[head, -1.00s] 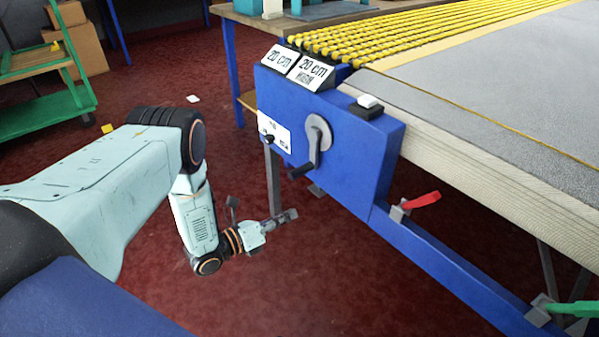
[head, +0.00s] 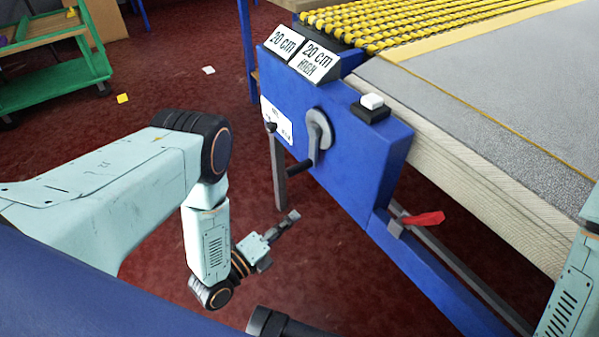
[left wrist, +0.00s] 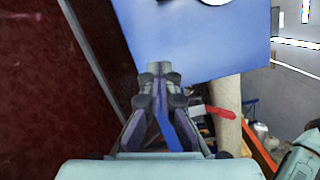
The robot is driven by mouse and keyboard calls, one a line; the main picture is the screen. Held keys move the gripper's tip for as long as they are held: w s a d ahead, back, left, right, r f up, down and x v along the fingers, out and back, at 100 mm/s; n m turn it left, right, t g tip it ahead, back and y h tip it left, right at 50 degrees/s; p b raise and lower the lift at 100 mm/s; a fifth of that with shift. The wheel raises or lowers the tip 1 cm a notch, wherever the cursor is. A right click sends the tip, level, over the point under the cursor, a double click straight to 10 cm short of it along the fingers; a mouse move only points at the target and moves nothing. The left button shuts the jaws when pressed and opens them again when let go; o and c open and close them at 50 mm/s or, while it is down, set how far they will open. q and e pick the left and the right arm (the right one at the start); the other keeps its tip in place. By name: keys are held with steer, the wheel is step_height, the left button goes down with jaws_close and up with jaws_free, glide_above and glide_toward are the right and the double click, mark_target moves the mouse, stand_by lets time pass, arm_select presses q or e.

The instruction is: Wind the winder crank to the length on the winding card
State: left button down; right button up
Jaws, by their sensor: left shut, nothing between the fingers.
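The winder crank (head: 319,130) is a grey arm on the blue end panel (head: 365,150) of the table. It hangs downward, and its black handle (head: 300,167) sticks out to the lower left. Two white cards stand on top: one reads "20 cm" (head: 283,41), the other "20 cm HIGH" (head: 316,61). My left gripper (head: 293,215) is shut and empty, below the handle and apart from it. In the left wrist view, the left gripper (left wrist: 159,68) points at the blue panel (left wrist: 195,40); a pale round edge shows at the top. My right gripper is out of view.
A white button on a black base (head: 372,102) sits right of the cards. A red lever (head: 424,219) is on the lower blue rail. A white label (head: 276,118) with a black knob is left of the crank.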

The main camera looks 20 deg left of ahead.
arm_select(q)
steer(key=w+r+n+b, duration=0.1)
steer(key=w+b, duration=0.3)
steer(key=w, duration=0.7)
steer(key=shift+w+r+t+b, duration=0.3)
steer(key=shift+w+r, duration=0.05)
steer(key=shift+r, duration=0.2)
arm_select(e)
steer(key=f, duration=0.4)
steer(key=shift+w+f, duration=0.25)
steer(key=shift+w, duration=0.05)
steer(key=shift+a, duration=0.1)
arm_select(q)
steer(key=shift+w+a+n+y, duration=0.3)
steer(key=shift+w+a+y, duration=0.1)
steer(key=shift+w+a, duration=0.45)
steer(key=shift+s+a, duration=0.1)
